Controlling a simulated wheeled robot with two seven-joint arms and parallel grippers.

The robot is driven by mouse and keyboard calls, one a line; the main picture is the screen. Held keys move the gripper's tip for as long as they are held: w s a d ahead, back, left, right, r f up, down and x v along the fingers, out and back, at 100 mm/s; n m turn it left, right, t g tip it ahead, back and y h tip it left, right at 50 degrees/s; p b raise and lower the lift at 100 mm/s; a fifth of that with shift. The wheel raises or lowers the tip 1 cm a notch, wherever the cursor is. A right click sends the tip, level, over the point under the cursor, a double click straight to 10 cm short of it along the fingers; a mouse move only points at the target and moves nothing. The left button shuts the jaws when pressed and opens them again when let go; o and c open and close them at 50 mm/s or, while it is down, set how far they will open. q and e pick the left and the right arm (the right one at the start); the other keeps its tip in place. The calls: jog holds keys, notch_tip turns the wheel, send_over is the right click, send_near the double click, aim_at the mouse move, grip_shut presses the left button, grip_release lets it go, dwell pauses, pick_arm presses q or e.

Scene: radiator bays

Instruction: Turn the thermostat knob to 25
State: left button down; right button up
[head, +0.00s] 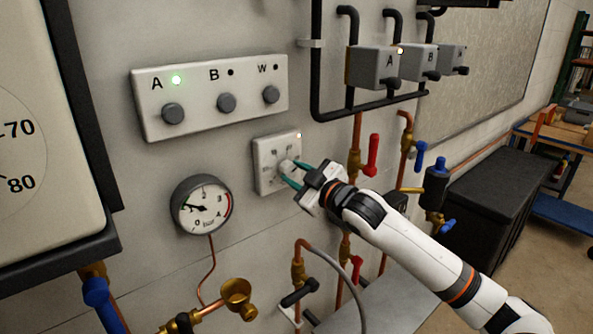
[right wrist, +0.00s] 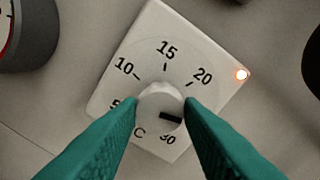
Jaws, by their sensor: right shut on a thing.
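The thermostat (head: 263,160) is a white square plate on the grey wall, with a pale round knob (head: 286,166). In the right wrist view the thermostat plate (right wrist: 185,30) shows 5, 10, 15, 20 and 30 around the knob (right wrist: 158,92). The knob's dark pointer mark (right wrist: 171,117) points right, between 20 and 30, toward a part of the scale hidden behind the right-hand finger. No 25 can be read. My right gripper (head: 292,172) has its green fingers shut on the knob, one on each side. My left gripper is not in view.
Above the thermostat is a panel (head: 210,92) with three buttons, A's green lamp lit. A pressure gauge (head: 202,205) is to the lower left. Pipes and a red-handled valve (head: 372,155) stand close on the right.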

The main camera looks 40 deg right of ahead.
jog(key=shift+f+m, duration=0.1)
jog(key=shift+m, duration=0.5)
jog(key=o, duration=1)
